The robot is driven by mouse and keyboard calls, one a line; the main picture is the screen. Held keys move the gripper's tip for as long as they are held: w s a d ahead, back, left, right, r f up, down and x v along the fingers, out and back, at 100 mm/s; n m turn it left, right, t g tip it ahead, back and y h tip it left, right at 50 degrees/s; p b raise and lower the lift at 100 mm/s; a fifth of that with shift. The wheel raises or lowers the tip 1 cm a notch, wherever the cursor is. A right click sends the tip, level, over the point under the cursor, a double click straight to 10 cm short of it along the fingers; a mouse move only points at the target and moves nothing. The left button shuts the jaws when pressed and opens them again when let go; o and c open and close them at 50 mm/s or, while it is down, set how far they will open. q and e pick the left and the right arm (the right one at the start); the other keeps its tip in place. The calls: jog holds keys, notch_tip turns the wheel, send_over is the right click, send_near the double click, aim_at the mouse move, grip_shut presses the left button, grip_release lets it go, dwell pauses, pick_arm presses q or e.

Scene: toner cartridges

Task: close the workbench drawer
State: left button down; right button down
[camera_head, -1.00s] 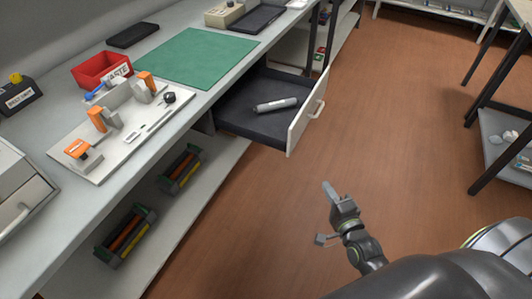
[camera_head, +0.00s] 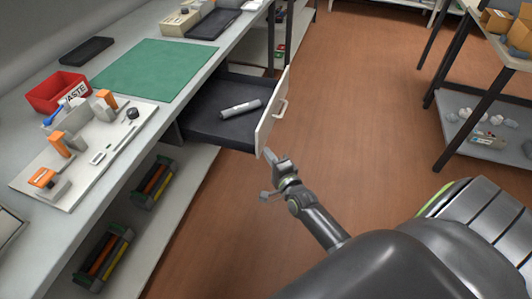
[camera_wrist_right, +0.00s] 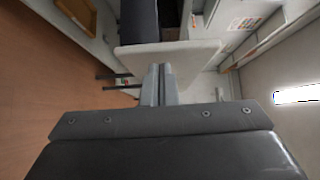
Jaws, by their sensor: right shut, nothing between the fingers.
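The workbench drawer (camera_head: 222,132) is pulled out from under the bench, with a dark inside and a grey cylinder (camera_head: 240,108) lying in it. Its white front (camera_head: 266,122) has a pale bar handle (camera_head: 283,108). My right gripper (camera_head: 268,154) is shut and empty, its fingertips close to the near lower corner of the drawer front. In the right wrist view, the shut fingers (camera_wrist_right: 160,70) point at the white drawer front (camera_wrist_right: 190,52). I cannot tell whether they touch it. My left gripper is not in view.
The workbench top (camera_head: 120,135) holds a green mat (camera_head: 150,70), a red bin (camera_head: 58,92) and a white fixture board (camera_head: 105,170). A lower shelf holds toner cartridges (camera_head: 152,183). The brown floor (camera_head: 350,110) is clear right of the drawer. A dark-legged table (camera_head: 470,120) stands farther right.

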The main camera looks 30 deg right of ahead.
jog(key=shift+w+a, duration=0.35)
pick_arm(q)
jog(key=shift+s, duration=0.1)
pick_arm(e)
jog(key=shift+w, duration=0.1)
